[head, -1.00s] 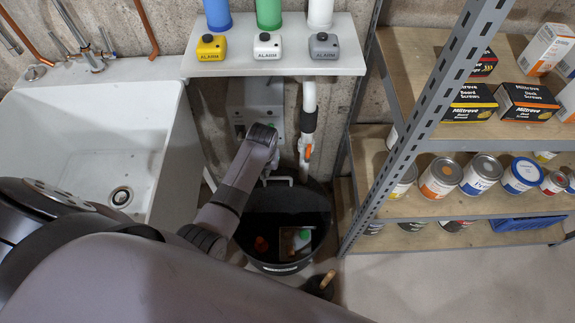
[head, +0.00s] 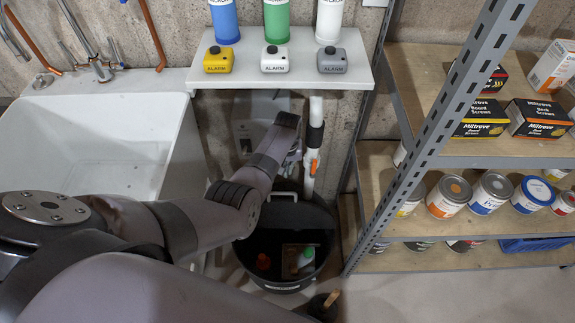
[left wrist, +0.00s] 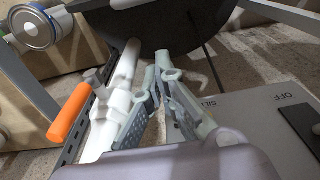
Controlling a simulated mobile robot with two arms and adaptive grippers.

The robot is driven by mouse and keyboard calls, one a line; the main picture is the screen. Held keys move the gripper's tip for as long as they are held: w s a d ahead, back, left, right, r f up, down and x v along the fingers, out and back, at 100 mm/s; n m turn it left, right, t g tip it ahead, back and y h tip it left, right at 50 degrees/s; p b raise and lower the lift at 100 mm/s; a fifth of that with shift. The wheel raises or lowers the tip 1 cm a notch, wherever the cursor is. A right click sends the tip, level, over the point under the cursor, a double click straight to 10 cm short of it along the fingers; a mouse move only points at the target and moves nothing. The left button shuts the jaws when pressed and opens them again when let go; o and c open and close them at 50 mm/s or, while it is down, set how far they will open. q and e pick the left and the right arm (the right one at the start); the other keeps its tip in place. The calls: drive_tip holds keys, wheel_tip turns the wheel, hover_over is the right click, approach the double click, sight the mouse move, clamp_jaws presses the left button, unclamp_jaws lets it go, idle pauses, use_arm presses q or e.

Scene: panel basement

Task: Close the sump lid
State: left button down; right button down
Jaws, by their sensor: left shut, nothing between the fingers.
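The sump is a dark round pit (head: 283,287) on the floor below the wall shelf. Its opening shows an orange item and a green-topped item inside. A dark panel, seemingly the raised sump lid (head: 318,216), stands at the back of the opening. In the left wrist view a dark rounded surface (left wrist: 165,22), probably this lid, lies beyond the fingertips. My left gripper (head: 293,156) is near the wall above it, partly hidden by my arm. The left wrist view shows its fingers (left wrist: 161,62) together and empty, apart from the lid. My right gripper is not visible.
A white pipe (head: 310,165) with an orange valve handle (left wrist: 69,110) runs close beside the gripper. A grey wall panel (left wrist: 265,115) is near it. A white sink (head: 95,150) stands left, metal shelving right. An alarm shelf (head: 290,72) hangs above.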

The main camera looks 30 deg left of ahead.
use_arm(q)
drive_tip(key=s, duration=0.1)
drive_tip(key=s+d+f+p, duration=0.1)
drive_tip(key=s+f, duration=0.1)
drive_tip(key=shift+s+d+f+p, duration=0.1)
drive_tip(key=shift+d+f+p, duration=0.2)
drive_tip(key=shift+p, duration=0.1)
idle(0.4)
